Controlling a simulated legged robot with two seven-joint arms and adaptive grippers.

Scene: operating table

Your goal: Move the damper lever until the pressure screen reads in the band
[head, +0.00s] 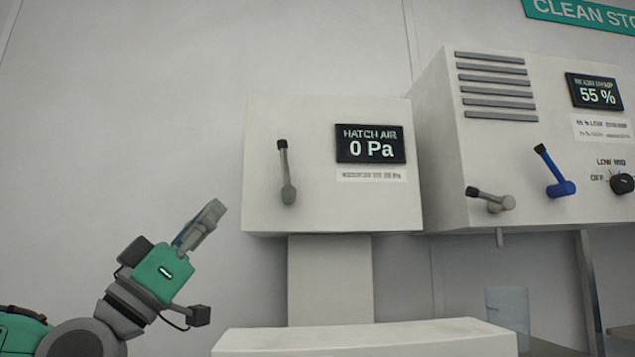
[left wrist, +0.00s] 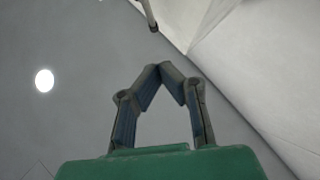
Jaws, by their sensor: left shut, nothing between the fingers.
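The damper lever (head: 286,173) is a grey handle with a dark tip on the front of the white hatch air box (head: 290,115). It stands nearly upright, tip up. The black pressure screen (head: 370,145) to its right reads HATCH AIR 0 Pa. The label (head: 371,175) under it is too small to read surely. My left gripper (head: 215,210) is left of and below the lever, apart from it. In the left wrist view its fingers (left wrist: 160,70) meet at the tips, shut and empty. A rod with a dark end, perhaps the lever, shows at the top there. My right gripper is not in view.
A larger white cabinet (head: 470,160) at right carries a 55 % screen (head: 595,92), a grey lever (head: 490,200), a blue lever (head: 555,172) and a black knob (head: 621,184). A white surface (head: 365,340) lies below the hatch air box. The wall area left of the box is clear.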

